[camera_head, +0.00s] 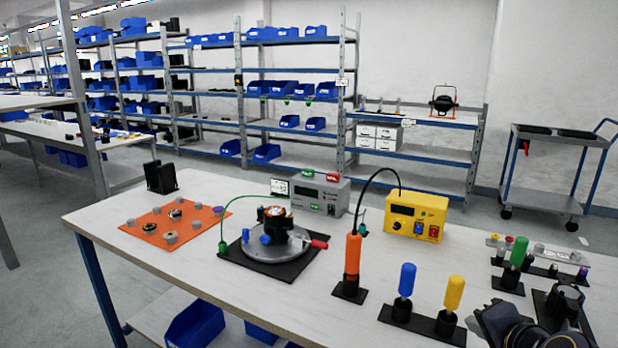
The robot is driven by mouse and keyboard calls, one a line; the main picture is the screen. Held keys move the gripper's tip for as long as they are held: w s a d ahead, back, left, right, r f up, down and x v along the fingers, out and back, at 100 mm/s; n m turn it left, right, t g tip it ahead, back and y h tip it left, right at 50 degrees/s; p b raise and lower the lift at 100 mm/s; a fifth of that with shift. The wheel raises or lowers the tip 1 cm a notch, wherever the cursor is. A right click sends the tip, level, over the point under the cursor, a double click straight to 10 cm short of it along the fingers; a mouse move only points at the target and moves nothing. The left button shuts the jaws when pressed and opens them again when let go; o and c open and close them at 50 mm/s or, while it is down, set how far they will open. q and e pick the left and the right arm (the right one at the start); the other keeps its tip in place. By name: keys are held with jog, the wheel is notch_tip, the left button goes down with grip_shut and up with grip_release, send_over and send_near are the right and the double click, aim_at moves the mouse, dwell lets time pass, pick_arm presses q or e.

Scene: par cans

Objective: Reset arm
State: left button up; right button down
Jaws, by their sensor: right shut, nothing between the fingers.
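My right gripper (508,325) shows at the bottom right corner, partly cut off by the frame edge. It is shut and empty, over the near right part of the white table (200,290). A black can-shaped part (565,301) stands on a dark base just behind it; the gripper overlaps it in the picture and I cannot tell whether they touch. My left gripper is out of view.
A round metal fixture (262,243) on a black mat, an orange mat (150,233) with small parts, a grey box (322,192), a yellow box (416,215) and upright tools, including an orange-handled one (353,262), occupy the table. Its front left is clear.

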jog(key=s+a+f+n+g+y+b, duration=0.25)
jog(key=s+a+f+n, duration=0.3)
jog(key=s, duration=0.45)
jog(key=s+a+f+n+g+y+b, duration=0.1)
jog(key=s+a+f+n+g, duration=0.4)
jog(key=s, duration=0.6)
notch_tip(320, 180, up, 18)
jog(key=t+p, duration=0.1)
jog(key=p, duration=1.8)
jog(key=shift+w+d+n, duration=0.15)
jog(key=shift+w+n, duration=0.2)
jog(key=shift+t, duration=0.25)
